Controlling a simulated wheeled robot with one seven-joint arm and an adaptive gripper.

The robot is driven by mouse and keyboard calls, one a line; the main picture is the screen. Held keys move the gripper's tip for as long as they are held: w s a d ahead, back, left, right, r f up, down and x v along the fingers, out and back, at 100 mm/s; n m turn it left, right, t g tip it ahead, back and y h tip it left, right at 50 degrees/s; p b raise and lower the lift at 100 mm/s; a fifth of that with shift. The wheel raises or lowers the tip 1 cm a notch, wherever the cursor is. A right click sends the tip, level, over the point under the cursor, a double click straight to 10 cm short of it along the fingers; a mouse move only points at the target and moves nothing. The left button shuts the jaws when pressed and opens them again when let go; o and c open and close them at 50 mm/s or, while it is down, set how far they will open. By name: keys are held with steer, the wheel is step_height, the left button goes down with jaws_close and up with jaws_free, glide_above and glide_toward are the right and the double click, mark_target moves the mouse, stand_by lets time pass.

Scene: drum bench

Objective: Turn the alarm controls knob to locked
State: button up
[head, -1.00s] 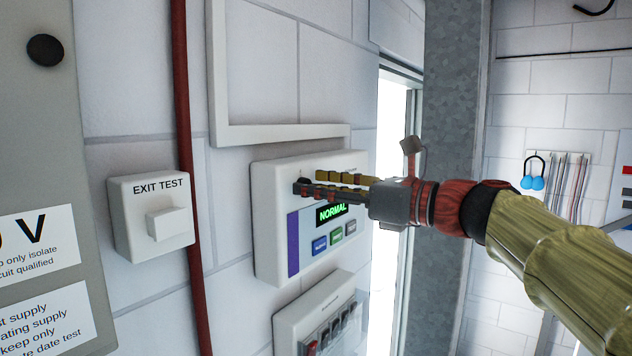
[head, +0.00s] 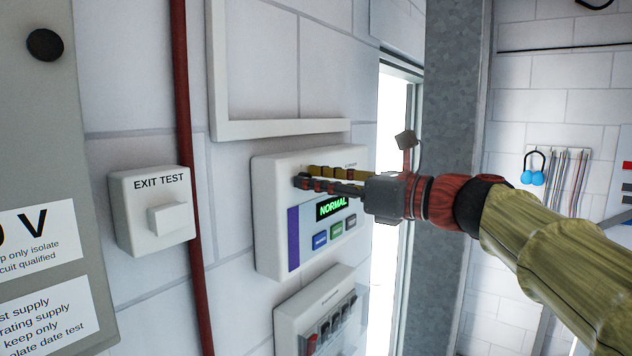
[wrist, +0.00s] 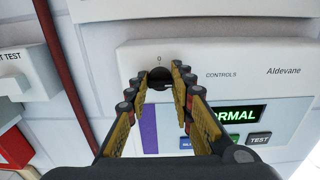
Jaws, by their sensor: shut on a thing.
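The alarm controls panel (head: 268,215) is a white box on the wall with a green NORMAL display (head: 333,207), a purple stripe and several small buttons. It also shows in the wrist view (wrist: 205,52). The dark round knob (wrist: 160,76) sits at the panel's upper left, under a small mark. My gripper (head: 305,178) reaches in from the right at the panel's upper part. In the wrist view its two fingertips (wrist: 163,82) are on either side of the knob, shut on it. The fingers hide part of the knob, and its pointer direction cannot be told.
A white EXIT TEST box (head: 150,212) is on the wall to the left, past a red pipe (head: 190,150). A smaller switch box (head: 310,318) with a clear cover is just below the panel. A grey column (head: 445,150) stands to the right, beside a bright opening.

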jaws_close()
steer(key=shift+f, duration=0.1)
steer(key=shift+s+a+f+n+b, duration=0.1)
steer(key=shift+n+b, duration=4.05)
steer(key=shift+n, duration=0.3)
steer(key=shift+f+n+b, duration=0.1)
steer(key=shift+n+b, duration=4.05)
steer(key=shift+n, duration=0.3)
steer(key=o, duration=0.9)
jaws_free()
steer(key=shift+r, duration=0.1)
